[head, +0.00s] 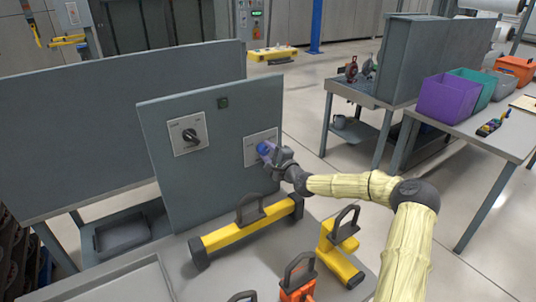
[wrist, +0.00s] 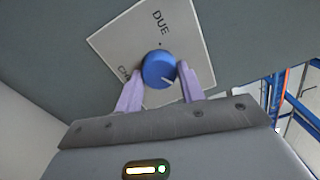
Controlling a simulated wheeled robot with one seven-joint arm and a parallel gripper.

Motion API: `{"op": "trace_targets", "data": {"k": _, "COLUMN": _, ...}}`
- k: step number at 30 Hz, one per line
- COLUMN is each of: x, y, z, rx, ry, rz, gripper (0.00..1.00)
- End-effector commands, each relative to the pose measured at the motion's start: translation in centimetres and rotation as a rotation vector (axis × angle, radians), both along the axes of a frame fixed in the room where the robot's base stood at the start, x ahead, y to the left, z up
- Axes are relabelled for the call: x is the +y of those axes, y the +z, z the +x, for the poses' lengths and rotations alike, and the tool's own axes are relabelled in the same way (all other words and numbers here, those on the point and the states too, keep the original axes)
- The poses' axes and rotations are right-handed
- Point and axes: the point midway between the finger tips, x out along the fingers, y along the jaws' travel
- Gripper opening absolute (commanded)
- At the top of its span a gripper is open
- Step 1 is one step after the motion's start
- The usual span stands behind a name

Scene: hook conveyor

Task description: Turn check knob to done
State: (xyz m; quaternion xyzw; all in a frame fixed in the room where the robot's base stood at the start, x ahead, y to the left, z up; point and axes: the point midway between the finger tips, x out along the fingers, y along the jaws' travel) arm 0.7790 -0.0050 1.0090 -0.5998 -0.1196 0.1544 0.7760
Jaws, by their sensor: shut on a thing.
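The blue check knob (wrist: 157,67) sits on a pale label plate (wrist: 130,45) in the wrist view. The plate reads "DUE", with a partly hidden word starting "CH" at its left. A white mark on the knob points toward the picture's lower right. In the head view the knob (head: 263,148) is on the right part of the upright grey panel (head: 215,190), partly covered by my gripper (head: 270,152). My gripper's two lilac fingers (wrist: 159,78) are shut on the knob, one on each side. Any "done" marking is hidden or unreadable.
A black knob (head: 190,137) on its own plate is at the panel's left. Yellow handled bars (head: 245,227) and an orange handled piece (head: 298,290) stand on the bench below my arm. A table with coloured bins (head: 447,97) is at the right.

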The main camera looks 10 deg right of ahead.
Motion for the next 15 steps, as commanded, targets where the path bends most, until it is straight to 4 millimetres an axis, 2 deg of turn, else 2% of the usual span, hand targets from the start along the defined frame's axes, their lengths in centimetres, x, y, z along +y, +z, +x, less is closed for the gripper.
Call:
{"op": "trace_targets", "data": {"k": 14, "x": -0.18, "y": -0.19, "z": 0.0, "rx": 0.013, "ry": -0.003, "rz": 0.023, "gripper": 0.16}}
{"op": "trace_targets", "data": {"k": 15, "x": -0.18, "y": -0.19, "z": 0.0, "rx": 0.012, "ry": -0.003, "rz": 0.022, "gripper": 0.41}}
